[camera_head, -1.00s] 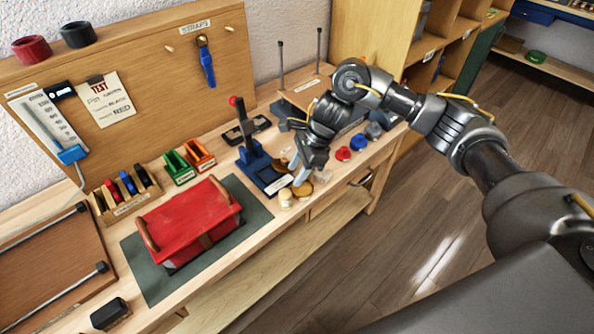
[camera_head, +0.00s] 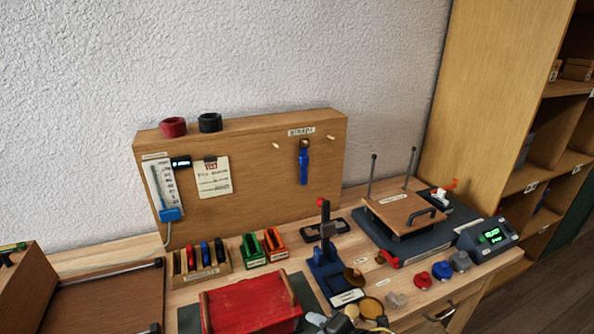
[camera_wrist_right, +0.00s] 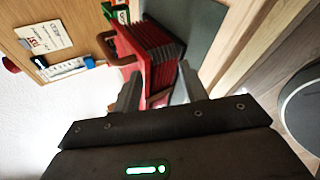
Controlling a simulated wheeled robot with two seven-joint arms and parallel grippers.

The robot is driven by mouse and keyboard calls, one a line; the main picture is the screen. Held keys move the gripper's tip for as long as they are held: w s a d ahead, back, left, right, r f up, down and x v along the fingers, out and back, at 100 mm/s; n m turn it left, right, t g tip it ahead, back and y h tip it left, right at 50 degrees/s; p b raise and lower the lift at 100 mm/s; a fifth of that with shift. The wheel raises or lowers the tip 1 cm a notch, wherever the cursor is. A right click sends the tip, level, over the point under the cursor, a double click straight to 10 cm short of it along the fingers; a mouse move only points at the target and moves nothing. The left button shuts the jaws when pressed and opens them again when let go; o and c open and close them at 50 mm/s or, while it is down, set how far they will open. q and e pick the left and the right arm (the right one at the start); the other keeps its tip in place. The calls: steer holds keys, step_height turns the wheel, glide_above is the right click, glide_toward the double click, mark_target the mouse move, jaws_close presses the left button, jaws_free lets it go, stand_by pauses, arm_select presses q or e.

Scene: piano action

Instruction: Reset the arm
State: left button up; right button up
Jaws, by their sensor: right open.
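My right gripper (camera_wrist_right: 158,88) is open in the right wrist view, its two grey fingers spread with nothing held between them. Beyond the fingers is a red box with pleated sides (camera_wrist_right: 150,45) and a brown handle; the frames do not show contact. In the head view the same red box (camera_head: 250,306) lies on a dark green mat at the bottom edge, partly cut off. A small piece of my arm (camera_head: 335,323) shows at the bottom edge there. My left gripper is not in view.
A blue press with a red knob (camera_head: 323,252) stands right of the box. Beyond are a wooden lidded station (camera_head: 405,210) with two upright posts and a green display unit (camera_head: 490,238). Small brass discs (camera_head: 371,307) lie in front.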

steer(key=s+d+f+m+g+h, duration=0.3)
steer(key=s+d+f+m+h, duration=0.1)
steer(key=s+d+m, duration=0.75)
steer(key=s+d+f+m+g+h, duration=0.25)
steer(key=s+d+f+m, duration=0.4)
steer(key=s+m, duration=0.7)
steer(key=s+d+f+x, duration=0.1)
steer(key=s+x, duration=0.1)
steer(key=x, duration=0.9)
steer(key=s+d+f+x, duration=0.1)
steer(key=s+x, duration=0.2)
steer(key=x, duration=0.9)
steer(key=s+d+f+g, duration=0.1)
steer(key=s+f, duration=0.7)
steer(key=s+d+f+g, duration=0.1)
steer(key=s+d+f, duration=0.1)
steer(key=s+f, duration=0.5)
steer(key=shift+s+d+f+h, duration=0.35)
steer(key=shift+s+h, duration=0.1)
steer(key=shift+s, duration=0.4)
